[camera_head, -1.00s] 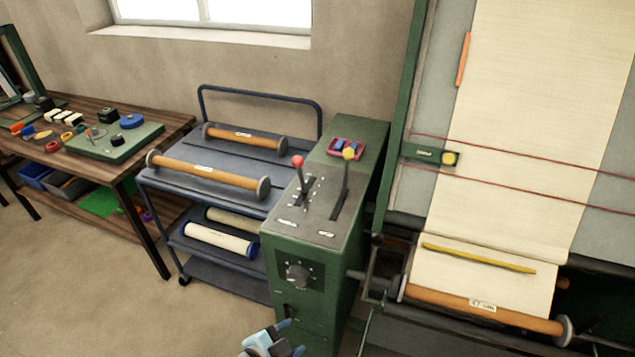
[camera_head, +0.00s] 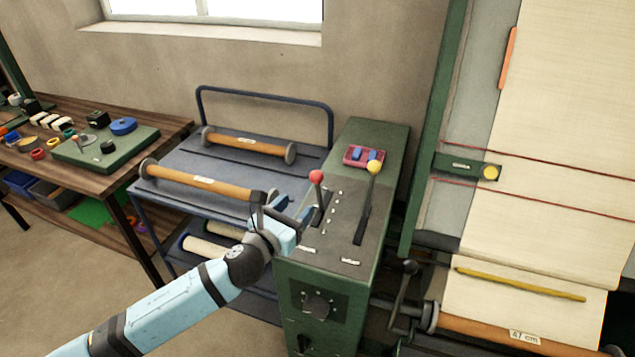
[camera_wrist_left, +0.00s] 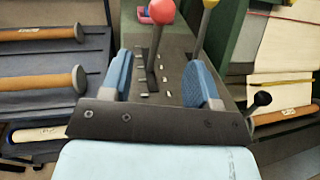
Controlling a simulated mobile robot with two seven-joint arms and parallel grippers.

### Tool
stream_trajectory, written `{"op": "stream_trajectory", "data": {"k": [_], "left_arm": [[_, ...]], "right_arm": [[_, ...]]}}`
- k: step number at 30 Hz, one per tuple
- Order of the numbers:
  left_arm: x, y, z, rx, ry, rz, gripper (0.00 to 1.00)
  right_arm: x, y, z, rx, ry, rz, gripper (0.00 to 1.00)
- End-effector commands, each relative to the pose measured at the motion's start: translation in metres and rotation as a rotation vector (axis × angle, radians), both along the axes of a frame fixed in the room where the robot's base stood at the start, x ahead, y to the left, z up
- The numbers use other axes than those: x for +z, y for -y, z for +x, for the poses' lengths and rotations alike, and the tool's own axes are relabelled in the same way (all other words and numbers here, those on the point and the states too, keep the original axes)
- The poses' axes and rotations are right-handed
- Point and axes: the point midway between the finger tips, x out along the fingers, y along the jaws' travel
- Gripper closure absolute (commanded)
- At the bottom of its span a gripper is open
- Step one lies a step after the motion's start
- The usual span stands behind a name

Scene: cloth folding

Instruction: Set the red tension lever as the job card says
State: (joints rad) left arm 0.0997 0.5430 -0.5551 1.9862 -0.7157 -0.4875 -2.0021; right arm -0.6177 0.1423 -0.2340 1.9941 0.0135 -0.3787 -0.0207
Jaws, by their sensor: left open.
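The red tension lever (camera_head: 316,178) stands in a slot with pale marks on top of the green control box (camera_head: 385,140). Its red ball also shows in the wrist view (camera_wrist_left: 161,11), with its dark stem below. My left gripper (camera_head: 296,208) is open, at the box's near left edge, just short of the lever. In the wrist view its blue fingers (camera_wrist_left: 160,66) are spread, and the stem stands beyond and between them. The fingers look apart from it. I cannot make out a job card. My right gripper is not in view.
A yellow-knobbed lever (camera_head: 373,168) stands right of the red one. A red tray (camera_head: 365,155) with blue pieces lies behind them. A blue trolley (camera_head: 265,104) with rollers is at left, a cloth machine (camera_head: 440,130) at right. A round dial (camera_head: 317,304) is on the box front.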

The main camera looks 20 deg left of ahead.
Motion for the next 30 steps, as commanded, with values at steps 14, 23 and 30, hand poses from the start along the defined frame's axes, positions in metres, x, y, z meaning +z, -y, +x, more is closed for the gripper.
{"op": "stream_trajectory", "data": {"k": [14, 23, 30], "left_arm": [[0.001, 0.02, 0.087, 0.001, -0.002, -0.003, 0.45], [0.0, 0.022, 0.098, 0.0, -0.003, -0.003, 0.45], [0.0, 0.022, 0.098, 0.0, -0.003, -0.003, 0.65]], "right_arm": [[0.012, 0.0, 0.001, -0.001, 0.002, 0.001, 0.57], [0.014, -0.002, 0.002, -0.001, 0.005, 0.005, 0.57], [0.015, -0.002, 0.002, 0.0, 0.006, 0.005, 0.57]]}}
